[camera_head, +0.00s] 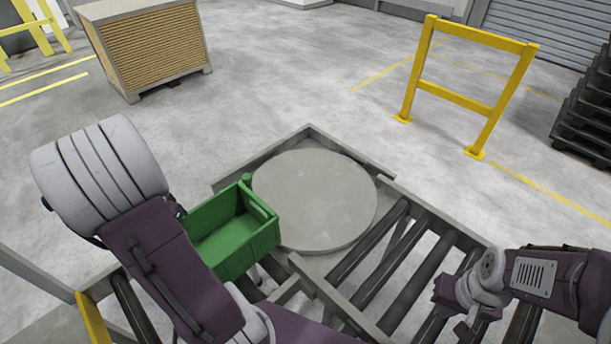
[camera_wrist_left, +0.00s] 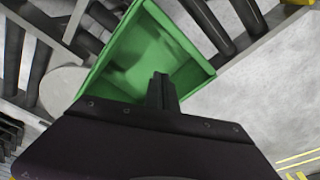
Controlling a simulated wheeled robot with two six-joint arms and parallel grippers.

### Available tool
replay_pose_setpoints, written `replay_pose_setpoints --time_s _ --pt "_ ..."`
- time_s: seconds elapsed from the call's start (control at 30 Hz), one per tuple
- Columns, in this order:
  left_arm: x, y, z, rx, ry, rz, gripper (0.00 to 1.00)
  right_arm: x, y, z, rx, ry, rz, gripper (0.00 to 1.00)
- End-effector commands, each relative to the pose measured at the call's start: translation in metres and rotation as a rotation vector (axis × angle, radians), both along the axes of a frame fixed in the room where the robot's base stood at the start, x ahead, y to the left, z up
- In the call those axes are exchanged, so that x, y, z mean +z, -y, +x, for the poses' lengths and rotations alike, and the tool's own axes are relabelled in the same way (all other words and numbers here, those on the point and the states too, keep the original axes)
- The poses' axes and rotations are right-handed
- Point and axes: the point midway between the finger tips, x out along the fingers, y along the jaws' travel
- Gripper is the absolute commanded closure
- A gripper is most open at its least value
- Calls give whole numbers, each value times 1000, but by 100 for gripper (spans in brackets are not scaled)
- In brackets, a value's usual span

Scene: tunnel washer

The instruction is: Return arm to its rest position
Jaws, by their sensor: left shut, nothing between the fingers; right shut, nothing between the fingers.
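My left arm (camera_head: 165,255) is bent up in front of the green crate in the head view and hides part of it. My left gripper (camera_wrist_left: 160,80) shows in the left wrist view with its fingers together and nothing between them. The fingers stand in front of the green crate (camera_wrist_left: 185,42); whether they touch it I cannot tell. In the head view my right arm reaches in from the right edge. My right gripper (camera_head: 468,328) is shut and empty, low over the rollers. The same crate (camera_head: 247,252) is open-topped, and the part of its inside that shows looks empty.
A round grey turntable (camera_head: 315,195) lies beside the crate. Roller conveyors (camera_head: 405,285) run off to the lower right. A yellow guard rail (camera_head: 455,95), a large brown-sided box (camera_head: 155,50) and dark stacked pallets (camera_head: 590,105) stand farther back. The floor between is clear.

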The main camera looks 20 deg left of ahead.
Motion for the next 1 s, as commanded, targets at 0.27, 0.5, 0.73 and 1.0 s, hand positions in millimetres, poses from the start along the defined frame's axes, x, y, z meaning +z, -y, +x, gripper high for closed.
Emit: replay_pose_setpoints --time_s 0.27,0.5,0.73,1.0 --pt "15 0 0 0 0 0 100 13 0 0 0 0 0 100" --pt "14 0 0 0 0 0 100 13 0 0 0 0 0 100" --pt "-4 33 48 -189 7 10 100 -10 0 0 0 0 0 100" --pt "-59 184 108 -676 -30 5 100 -57 0 0 0 0 0 100"
